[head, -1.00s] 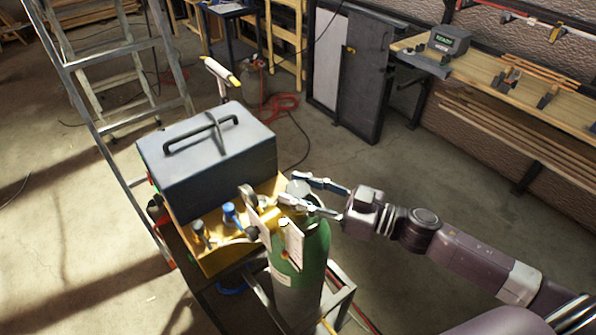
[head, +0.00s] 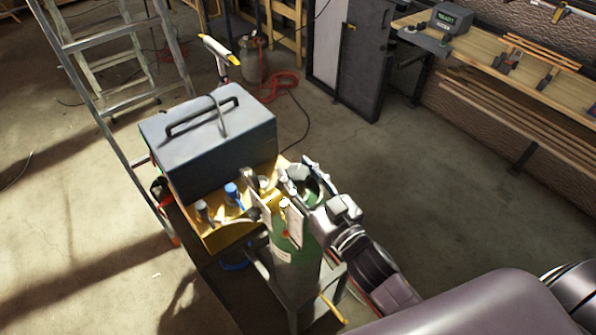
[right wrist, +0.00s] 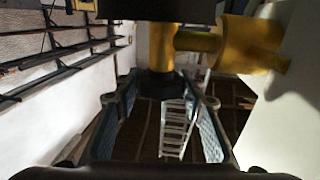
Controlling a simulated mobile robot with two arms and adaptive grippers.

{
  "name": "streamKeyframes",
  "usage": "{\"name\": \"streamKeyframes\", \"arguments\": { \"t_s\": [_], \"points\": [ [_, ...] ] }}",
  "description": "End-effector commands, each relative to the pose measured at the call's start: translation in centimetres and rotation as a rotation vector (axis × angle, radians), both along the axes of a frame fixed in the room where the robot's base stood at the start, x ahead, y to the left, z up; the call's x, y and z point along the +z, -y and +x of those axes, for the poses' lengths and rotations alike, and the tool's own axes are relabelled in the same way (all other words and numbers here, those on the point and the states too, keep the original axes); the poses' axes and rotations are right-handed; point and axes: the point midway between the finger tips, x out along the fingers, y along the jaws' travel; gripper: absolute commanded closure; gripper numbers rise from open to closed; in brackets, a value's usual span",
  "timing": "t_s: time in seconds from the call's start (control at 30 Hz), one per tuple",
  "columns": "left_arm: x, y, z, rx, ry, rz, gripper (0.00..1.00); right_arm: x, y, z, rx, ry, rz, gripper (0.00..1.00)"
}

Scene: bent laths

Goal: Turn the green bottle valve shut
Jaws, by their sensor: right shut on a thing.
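The green bottle (head: 296,250) stands upright in a metal cart frame, with brass fittings and tags at its top. Its valve handwheel (head: 304,187) is dark and round, partly covered by the fingers. My right gripper (head: 299,178) reaches in from the lower right, with one finger on either side of the handwheel, shut on it. In the right wrist view the dark valve (right wrist: 160,84) shows between the two blue-padded fingers, below brass pieces. My left gripper is not in view.
A grey box with a handle (head: 208,140) sits on the cart beside the bottle. A stepladder (head: 125,110) stands at left. A workbench (head: 510,70) runs along the right wall. The floor at right is clear.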

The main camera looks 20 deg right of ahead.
Motion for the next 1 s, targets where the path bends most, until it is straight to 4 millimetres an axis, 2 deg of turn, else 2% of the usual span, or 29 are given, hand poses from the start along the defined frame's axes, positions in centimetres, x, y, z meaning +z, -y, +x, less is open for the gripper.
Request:
{"name": "streamKeyframes", "arguments": {
  "t_s": [0.57, 0.6, 0.7, 0.73, 1.0],
  "points": [
    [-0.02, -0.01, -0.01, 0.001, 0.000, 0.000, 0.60, 0.32, 0.02, 0.07, -0.021, 0.007, -0.001, 0.87],
    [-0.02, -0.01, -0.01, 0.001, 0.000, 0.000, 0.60, 0.33, 0.01, 0.08, -0.021, 0.007, -0.001, 0.58],
    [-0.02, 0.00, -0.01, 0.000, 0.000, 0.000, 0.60, 0.29, 0.02, 0.07, -0.021, 0.006, -0.001, 0.47],
    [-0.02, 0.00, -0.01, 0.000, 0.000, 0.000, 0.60, 0.26, 0.01, 0.05, -0.021, 0.006, -0.001, 0.44],
    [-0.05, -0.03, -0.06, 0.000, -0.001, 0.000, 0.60, 0.20, -0.01, 0.03, -0.020, 0.003, 0.000, 0.44]
  ]
}}
